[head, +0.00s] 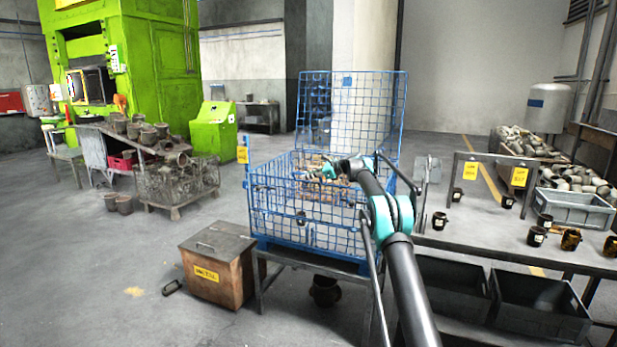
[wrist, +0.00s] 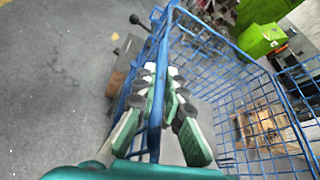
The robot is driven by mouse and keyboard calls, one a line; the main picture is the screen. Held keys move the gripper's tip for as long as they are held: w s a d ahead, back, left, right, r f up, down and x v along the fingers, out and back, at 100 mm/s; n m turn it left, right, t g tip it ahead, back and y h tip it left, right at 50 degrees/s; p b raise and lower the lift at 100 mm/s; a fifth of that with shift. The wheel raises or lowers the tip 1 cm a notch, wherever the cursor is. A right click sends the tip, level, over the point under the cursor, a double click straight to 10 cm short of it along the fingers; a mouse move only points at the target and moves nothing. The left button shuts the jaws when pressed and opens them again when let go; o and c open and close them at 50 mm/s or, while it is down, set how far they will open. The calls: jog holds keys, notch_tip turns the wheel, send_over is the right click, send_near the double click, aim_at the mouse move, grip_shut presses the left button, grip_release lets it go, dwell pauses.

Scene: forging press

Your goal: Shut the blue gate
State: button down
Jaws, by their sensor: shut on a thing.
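The blue wire-mesh cage (head: 310,235) stands on a metal stand in the middle of the head view. A tall blue mesh panel (head: 345,110) rises upright at its back right. I cannot tell for sure which panel is the gate. My gripper (head: 326,172) is over the cage, its fingers small and unclear in the head view. In the wrist view, the fingers of my gripper (wrist: 163,80) are shut on a blue bar (wrist: 156,115), one on each side. The bar belongs to the blue mesh frame (wrist: 225,85). Its gripped part is partly hidden by the fingers.
Brown pieces (wrist: 262,130) lie inside the cage. A brown bin (head: 215,270) stands in front of it at left. A table with dark cups and a grey crate (head: 575,208) is close on the right. A green press (head: 150,60) stands at back left. Floor at front left is mostly clear.

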jog(key=shift+w+d+r, duration=0.1)
jog(key=shift+w+d, duration=0.1)
jog(key=c, duration=1.6)
grip_release()
jog(key=shift+a, duration=0.1)
jog(key=v, duration=1.2)
